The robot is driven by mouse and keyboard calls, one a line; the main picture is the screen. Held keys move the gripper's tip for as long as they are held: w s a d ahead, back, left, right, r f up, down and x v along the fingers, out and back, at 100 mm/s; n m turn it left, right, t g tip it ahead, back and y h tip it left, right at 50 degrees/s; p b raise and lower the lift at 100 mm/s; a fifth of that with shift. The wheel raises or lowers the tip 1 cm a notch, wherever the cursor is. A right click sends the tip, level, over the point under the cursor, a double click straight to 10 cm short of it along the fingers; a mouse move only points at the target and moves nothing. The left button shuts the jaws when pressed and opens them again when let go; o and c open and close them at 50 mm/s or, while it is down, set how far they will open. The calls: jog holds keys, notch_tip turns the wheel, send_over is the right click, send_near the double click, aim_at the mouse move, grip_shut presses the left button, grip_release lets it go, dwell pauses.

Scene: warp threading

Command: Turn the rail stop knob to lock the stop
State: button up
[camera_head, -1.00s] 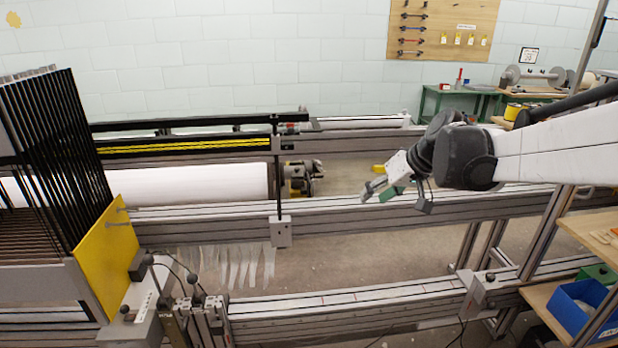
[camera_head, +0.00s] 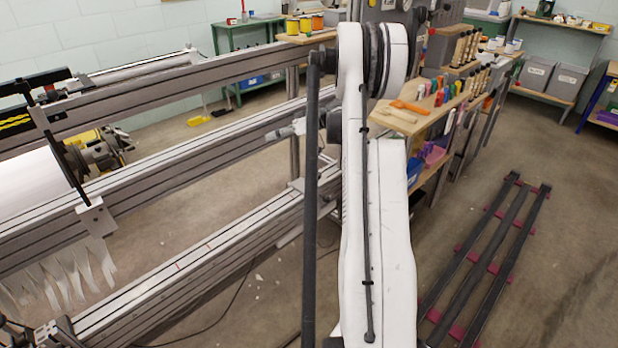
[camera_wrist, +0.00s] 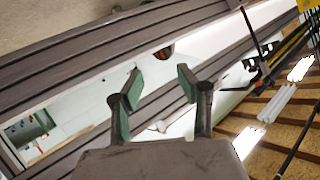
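My gripper (camera_wrist: 159,82) is open in the wrist view. Its two dark fingers with green pads stand apart with nothing between them. The front rail (camera_head: 205,248) runs up to the right and passes behind my arm. A grey plate (camera_head: 298,185), perhaps part of the rail stop, shows at its far end beside my arm. I cannot make out the knob in the head view; my arm covers much of that area. No knob is clearly recognisable in the wrist view either.
A wooden shelf (camera_head: 398,118) with tools and bins stands right of my arm. Dark bars (camera_head: 480,255) lie on the floor at the right. A bracket (camera_head: 92,215) sits on the middle rail. Open floor (camera_head: 565,215) lies at the far right.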

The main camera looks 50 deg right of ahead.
jog(key=s+d+f+n+t+b, duration=0.1)
jog(key=s+d+f+t+b, duration=0.15)
jog(key=s+d+f, duration=0.75)
jog(key=n+t+b, duration=0.1)
jog(key=n+t, duration=0.1)
jog(key=t, duration=0.1)
send_near(310, 178)
jog(key=b+x, duration=0.1)
jog(key=x, duration=0.2)
jog(key=r+b+x, duration=0.1)
jog(key=x, duration=0.2)
jog(key=r+b+x, duration=0.1)
jog(key=x, duration=0.3)
jog(key=shift+r+b, duration=0.2)
jog(key=shift+b, duration=0.1)
grip_shut()
